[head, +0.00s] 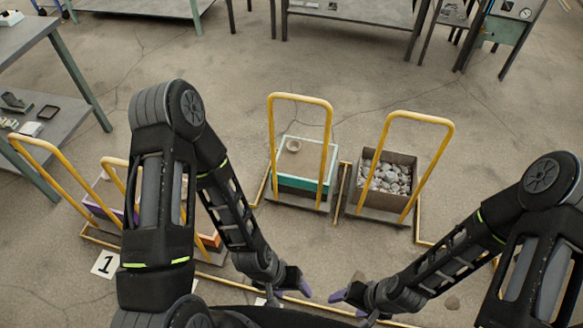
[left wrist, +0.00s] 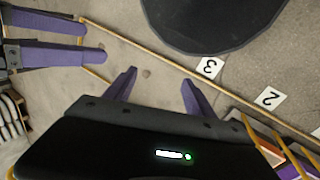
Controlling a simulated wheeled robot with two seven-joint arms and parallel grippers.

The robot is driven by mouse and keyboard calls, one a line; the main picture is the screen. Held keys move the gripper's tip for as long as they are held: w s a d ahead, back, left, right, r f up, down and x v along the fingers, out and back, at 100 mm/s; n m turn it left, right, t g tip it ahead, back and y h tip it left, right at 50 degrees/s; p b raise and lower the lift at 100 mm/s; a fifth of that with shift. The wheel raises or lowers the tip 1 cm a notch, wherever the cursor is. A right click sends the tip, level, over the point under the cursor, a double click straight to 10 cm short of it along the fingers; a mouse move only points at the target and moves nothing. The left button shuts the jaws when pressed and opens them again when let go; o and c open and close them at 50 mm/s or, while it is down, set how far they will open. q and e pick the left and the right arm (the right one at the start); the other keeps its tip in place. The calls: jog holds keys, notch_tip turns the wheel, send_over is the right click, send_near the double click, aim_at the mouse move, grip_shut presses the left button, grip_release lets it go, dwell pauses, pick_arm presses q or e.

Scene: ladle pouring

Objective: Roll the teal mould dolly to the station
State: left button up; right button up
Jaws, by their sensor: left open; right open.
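The teal mould dolly (head: 298,184) stands on the floor at the middle of the head view. It carries a teal-sided box with a pale top and a small round cup-like piece on it. Its yellow hoop handle (head: 299,97) rises upright. My left gripper (head: 290,287) is open and empty, nearer to me than the dolly and apart from it; its purple fingers also show in the left wrist view (left wrist: 158,93). My right gripper (head: 346,300) is open and empty to its right, also apart from the dolly. Which place is the station, I cannot tell.
A dolly with a box of grey rubble (head: 388,178) stands close right of the teal one. Purple (head: 103,208) and orange (head: 211,240) dollies are partly hidden by my left arm. Number cards 1 (head: 106,264), 2 (left wrist: 269,98) and 3 (left wrist: 209,67) lie by yellow floor strips. Open floor lies beyond, before workbenches (head: 353,14).

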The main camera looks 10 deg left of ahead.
pick_arm(q)
jog(key=shift+a, duration=0.3)
pick_arm(e)
jog(key=shift+w+a, duration=0.1)
jog(key=shift+a, duration=0.2)
pick_arm(q)
jog(key=shift+d, duration=0.1)
pick_arm(e)
jog(key=shift+d, duration=0.1)
